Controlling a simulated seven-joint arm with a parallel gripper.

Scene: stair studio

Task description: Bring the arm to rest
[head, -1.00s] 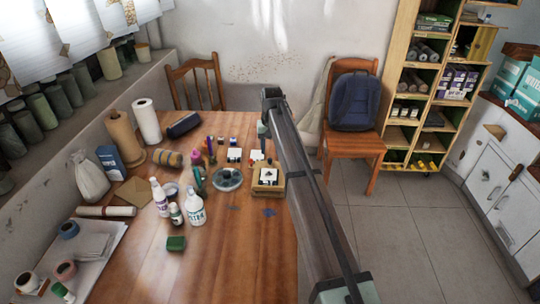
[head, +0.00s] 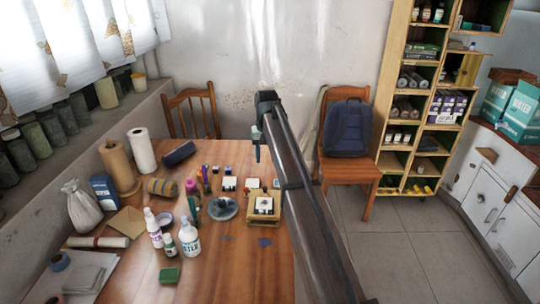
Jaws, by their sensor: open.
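My arm (head: 308,205) reaches from the lower right up over the right side of the wooden table (head: 225,270). Its far end is a dark joint with a pale teal part below it. My gripper (head: 257,154) hangs down there, small and partly hidden by the arm. It is open, and I see nothing held in it. In the picture it lies above the wooden box with a white top (head: 264,207), apart from it.
A chair with a blue backpack (head: 347,128) stands right of the arm.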

